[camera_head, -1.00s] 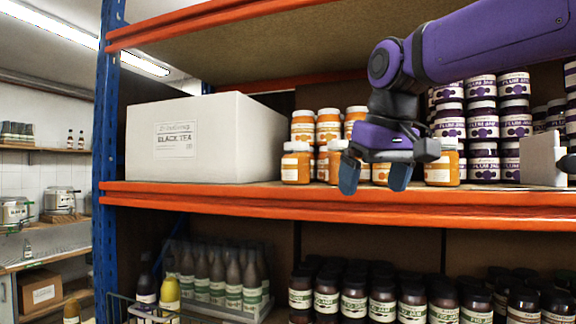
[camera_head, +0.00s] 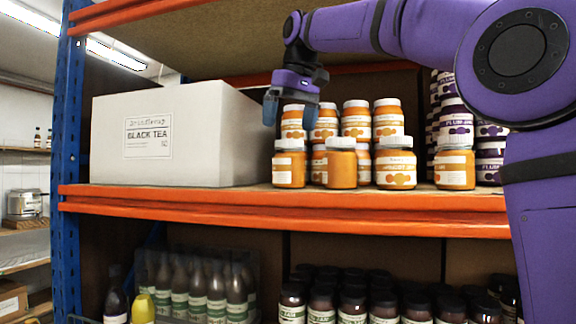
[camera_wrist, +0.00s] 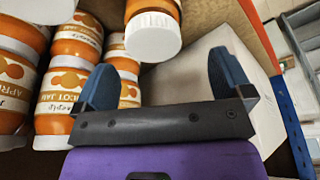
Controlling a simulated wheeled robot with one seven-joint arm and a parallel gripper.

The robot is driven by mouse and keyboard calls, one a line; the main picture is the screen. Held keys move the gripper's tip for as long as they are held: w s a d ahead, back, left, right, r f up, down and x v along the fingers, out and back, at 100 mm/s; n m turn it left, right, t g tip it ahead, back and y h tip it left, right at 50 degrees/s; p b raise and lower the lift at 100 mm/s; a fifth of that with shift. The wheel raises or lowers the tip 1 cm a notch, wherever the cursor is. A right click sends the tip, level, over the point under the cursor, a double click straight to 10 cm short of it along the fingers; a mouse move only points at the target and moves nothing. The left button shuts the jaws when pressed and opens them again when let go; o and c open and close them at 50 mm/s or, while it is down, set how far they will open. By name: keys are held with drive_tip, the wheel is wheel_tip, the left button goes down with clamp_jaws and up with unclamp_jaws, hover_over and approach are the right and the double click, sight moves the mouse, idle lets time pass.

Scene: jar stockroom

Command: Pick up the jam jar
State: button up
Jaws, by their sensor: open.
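Several orange apricot jam jars with white lids stand on the orange-edged shelf, some in a front row and some stacked behind. The front-left jar (camera_head: 289,165) stands upright near the tea box. My gripper (camera_head: 291,115) is open and empty, above and slightly behind that jar in the head view, in front of the stack's left end. In the wrist view, my gripper (camera_wrist: 160,65) has its two blue fingers spread. An orange jar with a white lid (camera_wrist: 152,36) shows beyond the gap between them, not held. Which single jar is meant cannot be told.
A white black-tea box (camera_head: 175,135) stands just left of the jars. Purple plum jam jars (camera_head: 455,122) stand at the right, partly behind my arm. An upper shelf board (camera_head: 230,35) hangs overhead. Dark jars (camera_head: 353,304) and bottles fill the shelf below.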

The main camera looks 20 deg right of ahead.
sight(289, 140)
drive_tip(key=shift+d+x, duration=0.2)
drive_tip(key=shift+x, duration=1.1)
drive_tip(key=shift+d+x, duration=0.2)
drive_tip(key=shift+x, duration=1.15)
drive_tip(key=c, duration=1.6)
drive_tip(key=shift+r, duration=0.35)
drive_tip(key=shift+c, duration=0.7)
drive_tip(key=shift+r, duration=1.5)
drive_tip(key=s+a, duration=0.2)
drive_tip(key=s, duration=0.5)
drive_tip(key=s+a+r, duration=0.1)
drive_tip(key=s+a, duration=0.1)
drive_tip(key=s, duration=0.6)
drive_tip(key=shift+s+a+r, duration=0.2)
drive_tip(key=shift+a, duration=0.1)
drive_tip(key=shift+w, duration=0.15)
